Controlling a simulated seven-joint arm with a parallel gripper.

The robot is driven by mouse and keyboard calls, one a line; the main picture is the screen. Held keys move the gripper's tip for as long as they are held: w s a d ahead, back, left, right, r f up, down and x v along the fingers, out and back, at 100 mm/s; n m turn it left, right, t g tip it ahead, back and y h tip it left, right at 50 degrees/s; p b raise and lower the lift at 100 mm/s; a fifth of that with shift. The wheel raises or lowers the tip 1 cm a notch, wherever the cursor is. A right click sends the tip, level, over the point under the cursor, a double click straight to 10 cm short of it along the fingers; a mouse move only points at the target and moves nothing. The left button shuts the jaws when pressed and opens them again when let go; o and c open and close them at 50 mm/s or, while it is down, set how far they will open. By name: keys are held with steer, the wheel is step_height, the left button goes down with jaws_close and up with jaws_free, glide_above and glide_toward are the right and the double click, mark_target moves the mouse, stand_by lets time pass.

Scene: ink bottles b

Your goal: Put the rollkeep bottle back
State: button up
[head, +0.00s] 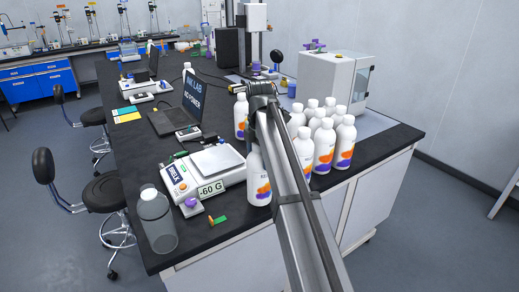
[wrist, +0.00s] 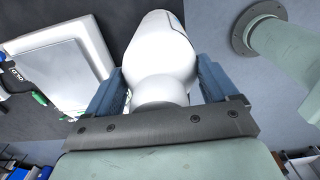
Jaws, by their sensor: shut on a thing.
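A white bottle (wrist: 160,48) is between the two blue fingers of my gripper (wrist: 160,72) in the wrist view, and the fingers are shut on it. Its narrower neck end points toward the gripper's palm. In the head view, a white bottle with an orange and purple label (head: 258,178) is just right of the scale, partly behind my arm; it appears to be the held one. My gripper's fingers are hidden there. I cannot read a rollkeep name on any bottle, nor tell whether the held one touches the bench.
A scale (head: 215,160) reading -60 G stands left of the bottle; it also shows in the wrist view (wrist: 62,70). Several similar bottles (head: 324,145) cluster right of my arm. A grey translucent bottle (head: 155,220) stands near the black bench's (head: 120,165) front edge. A laptop (head: 175,118) is behind.

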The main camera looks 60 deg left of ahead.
steer(key=shift+f, duration=1.15)
steer(key=o, duration=1.9)
steer(key=shift+c, duration=0.2)
step_height(320, 180, up, 12)
steer(key=shift+r, duration=0.1)
